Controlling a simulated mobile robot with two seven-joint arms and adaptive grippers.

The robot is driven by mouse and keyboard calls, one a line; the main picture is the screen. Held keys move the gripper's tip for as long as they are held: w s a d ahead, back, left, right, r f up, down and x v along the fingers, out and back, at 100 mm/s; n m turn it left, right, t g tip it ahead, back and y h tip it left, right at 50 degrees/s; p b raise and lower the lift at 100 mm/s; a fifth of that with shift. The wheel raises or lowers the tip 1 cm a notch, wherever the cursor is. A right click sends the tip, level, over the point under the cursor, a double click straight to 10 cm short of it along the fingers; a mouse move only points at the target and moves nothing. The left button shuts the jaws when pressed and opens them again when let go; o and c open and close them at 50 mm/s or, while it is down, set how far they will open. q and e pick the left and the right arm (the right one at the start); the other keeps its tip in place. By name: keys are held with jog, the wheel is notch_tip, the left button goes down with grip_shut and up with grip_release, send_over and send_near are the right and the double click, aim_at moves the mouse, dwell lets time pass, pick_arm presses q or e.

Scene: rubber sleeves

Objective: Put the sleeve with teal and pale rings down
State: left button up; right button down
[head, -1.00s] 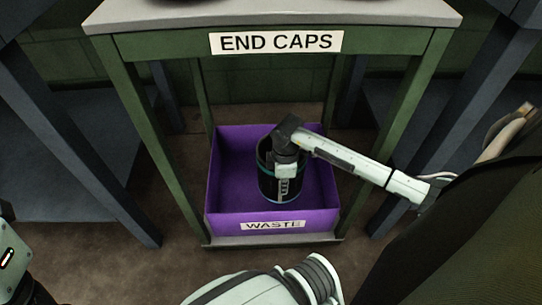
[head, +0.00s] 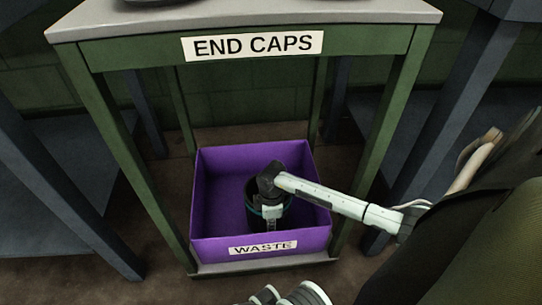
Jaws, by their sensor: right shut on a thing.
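The sleeve looks about upright. Pale rings cannot be made out.
The bin stands on the low shelf (head: 214,268) of a green table marked END CAPS (head: 252,45). The bin's left part is empty.

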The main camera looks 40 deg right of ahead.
jog(key=shift+w, duration=0.1)
jog(key=c, duration=2.1)
grip_release()
jog(key=shift+f, duration=0.1)
jog(key=o, duration=0.4)
